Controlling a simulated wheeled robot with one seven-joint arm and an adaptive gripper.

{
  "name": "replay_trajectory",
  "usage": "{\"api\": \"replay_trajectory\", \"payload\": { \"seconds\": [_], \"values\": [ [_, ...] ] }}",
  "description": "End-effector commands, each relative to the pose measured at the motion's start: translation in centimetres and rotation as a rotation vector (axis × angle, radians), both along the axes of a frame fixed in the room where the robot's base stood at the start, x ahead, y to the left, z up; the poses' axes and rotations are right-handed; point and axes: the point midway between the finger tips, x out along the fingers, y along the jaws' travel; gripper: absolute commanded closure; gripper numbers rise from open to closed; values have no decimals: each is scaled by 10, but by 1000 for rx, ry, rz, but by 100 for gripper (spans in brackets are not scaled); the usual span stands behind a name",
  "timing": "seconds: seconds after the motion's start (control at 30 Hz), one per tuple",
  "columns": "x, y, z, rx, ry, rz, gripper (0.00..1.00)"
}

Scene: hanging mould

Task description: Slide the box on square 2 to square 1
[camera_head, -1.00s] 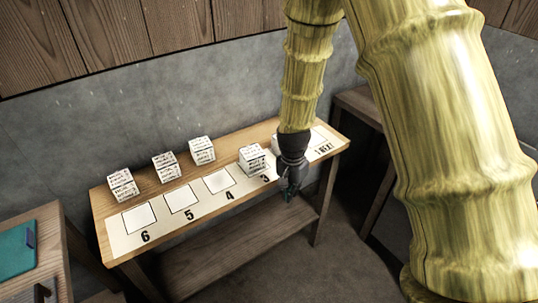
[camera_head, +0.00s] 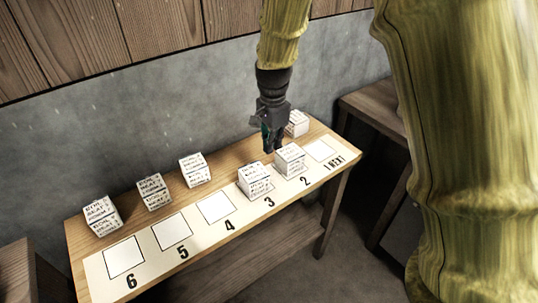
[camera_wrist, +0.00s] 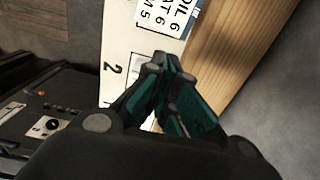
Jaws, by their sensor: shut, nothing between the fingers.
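In the head view, a white box with printed lettering (camera_head: 290,158) sits on square 2. Square 1 (camera_head: 320,150), to its right, is a bare white square on the number strip. My gripper (camera_head: 270,148) points down just left of and behind the box on square 2; contact cannot be told. Its fingers are shut and empty. In the wrist view, the closed fingertips (camera_wrist: 162,62) are over the strip near the printed 2, with a lettered box (camera_wrist: 166,15) ahead; I cannot tell which box that is.
Another box (camera_head: 254,178) sits on square 3. Several boxes stand along the back, including one at back right (camera_head: 297,123) and one at back left (camera_head: 102,214). Squares 4, 5 and 6 are bare. The wall is behind the table (camera_head: 80,233); a side table (camera_head: 378,112) stands right.

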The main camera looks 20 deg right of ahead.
Motion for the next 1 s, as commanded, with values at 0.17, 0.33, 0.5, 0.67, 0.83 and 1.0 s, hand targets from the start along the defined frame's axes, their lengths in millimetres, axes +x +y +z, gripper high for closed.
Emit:
{"api": "replay_trajectory", "payload": {
  "seconds": [0.17, 0.33, 0.5, 0.67, 0.83, 1.0],
  "values": [
    [-2, -3, -13, 1, 3, -4, 100],
    [-2, -5, -37, 1, 3, -7, 100],
    [-2, -4, -63, 1, 3, -7, 100],
    [-2, -3, -82, 0, 2, -4, 100],
    [-1, -2, -95, 1, 1, -2, 100],
    [-1, -2, -99, 0, 0, -2, 100]
  ]
}}
